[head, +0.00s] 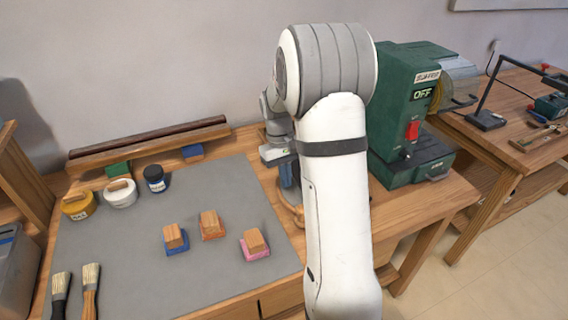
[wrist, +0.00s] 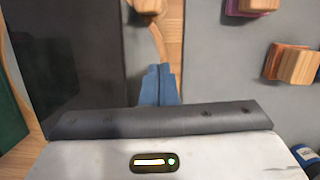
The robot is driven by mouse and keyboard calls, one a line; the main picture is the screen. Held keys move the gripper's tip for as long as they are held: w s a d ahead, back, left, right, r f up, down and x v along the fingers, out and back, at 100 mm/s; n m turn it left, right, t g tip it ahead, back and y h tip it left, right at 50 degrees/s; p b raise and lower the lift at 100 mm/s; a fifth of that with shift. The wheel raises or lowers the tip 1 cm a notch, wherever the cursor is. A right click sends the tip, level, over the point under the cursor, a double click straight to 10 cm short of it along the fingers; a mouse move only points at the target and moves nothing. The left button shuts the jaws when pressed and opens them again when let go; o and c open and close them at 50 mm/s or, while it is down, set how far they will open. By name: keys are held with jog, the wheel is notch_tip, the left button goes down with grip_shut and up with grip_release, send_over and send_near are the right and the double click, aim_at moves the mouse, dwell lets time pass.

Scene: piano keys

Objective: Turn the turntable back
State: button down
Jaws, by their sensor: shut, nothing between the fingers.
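My gripper (head: 287,180) points down beside the right edge of the grey mat in the head view, partly behind my arm. Its blue fingers (wrist: 159,82) are shut and empty in the wrist view. A curved wooden piece (head: 291,213) shows just below the fingers in the head view, possibly the turntable's rim. Most of it is hidden by my arm. In the wrist view a curved wooden strip (wrist: 160,40) runs up from the fingertips to a wooden knob (wrist: 148,6) at the top edge. I cannot tell whether the fingers touch the strip.
Wood-topped blocks, one blue (head: 175,239), one orange (head: 211,225) and one pink (head: 254,244), stand on the grey mat (head: 120,275). Paint jars (head: 120,193) and brushes (head: 90,290) are at left. A green machine (head: 408,115) marked OFF stands right of my arm.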

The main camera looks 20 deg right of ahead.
aim_at(293, 211)
jog(key=x, duration=0.3)
jog(key=shift+s+r, duration=0.1)
jog(key=shift+s, duration=0.25)
jog(key=shift+s+d, duration=0.1)
jog(key=shift+s, duration=1.1)
jog(key=shift+s+p, duration=0.3)
jog(key=shift+s, duration=0.1)
